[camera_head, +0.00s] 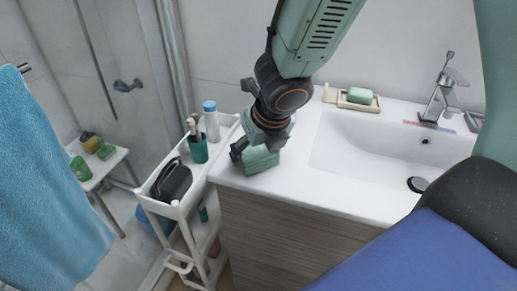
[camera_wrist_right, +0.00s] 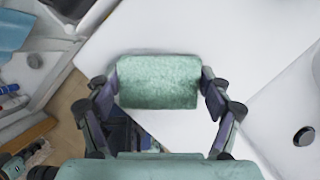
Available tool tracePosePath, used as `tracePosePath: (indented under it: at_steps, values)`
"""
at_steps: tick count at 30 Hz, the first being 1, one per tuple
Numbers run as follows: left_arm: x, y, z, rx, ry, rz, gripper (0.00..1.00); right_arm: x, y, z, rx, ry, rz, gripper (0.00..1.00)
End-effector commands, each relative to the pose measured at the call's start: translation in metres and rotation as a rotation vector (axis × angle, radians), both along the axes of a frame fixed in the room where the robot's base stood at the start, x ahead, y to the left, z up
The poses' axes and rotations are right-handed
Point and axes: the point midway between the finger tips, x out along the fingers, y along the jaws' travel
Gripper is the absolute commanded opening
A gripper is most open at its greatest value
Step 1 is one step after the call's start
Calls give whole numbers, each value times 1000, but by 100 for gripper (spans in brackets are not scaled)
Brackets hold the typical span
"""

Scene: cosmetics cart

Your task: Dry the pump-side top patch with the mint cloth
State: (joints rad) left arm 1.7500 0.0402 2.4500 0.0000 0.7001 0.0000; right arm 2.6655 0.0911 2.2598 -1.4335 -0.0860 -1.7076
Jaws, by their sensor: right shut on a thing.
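My right gripper (camera_head: 262,143) is shut on the mint cloth (camera_head: 262,160), a folded pale green block, at the left front corner of the white washbasin counter (camera_head: 290,178). In the right wrist view the cloth (camera_wrist_right: 158,83) spans between the two fingers of my right gripper (camera_wrist_right: 159,80). I cannot tell whether its underside touches the counter. A white cart (camera_head: 181,211) stands left of the counter. A white bottle with a blue cap (camera_head: 211,122) stands on its top. I cannot make out a pump or a wet patch. My left gripper is not seen.
The cart top also holds a teal cup (camera_head: 198,150) with brushes and a black bag (camera_head: 171,182). A soap dish (camera_head: 358,101) sits behind the basin (camera_head: 385,150), near the tap (camera_head: 437,90). A blue towel (camera_head: 45,190) hangs left.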

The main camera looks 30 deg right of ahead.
Motion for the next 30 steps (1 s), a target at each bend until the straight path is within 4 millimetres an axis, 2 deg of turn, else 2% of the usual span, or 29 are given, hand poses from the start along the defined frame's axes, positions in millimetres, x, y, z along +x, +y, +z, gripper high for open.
tracePosePath:
  at_steps: [12, 20, 30]
  values:
    - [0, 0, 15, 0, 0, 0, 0, 21, -25, 0, 3, 1, -3, 54]
    - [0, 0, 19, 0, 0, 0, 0, 27, -32, -2, 0, 0, 0, 54]
    - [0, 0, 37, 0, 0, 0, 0, 43, -51, -2, 0, 2, -2, 54]
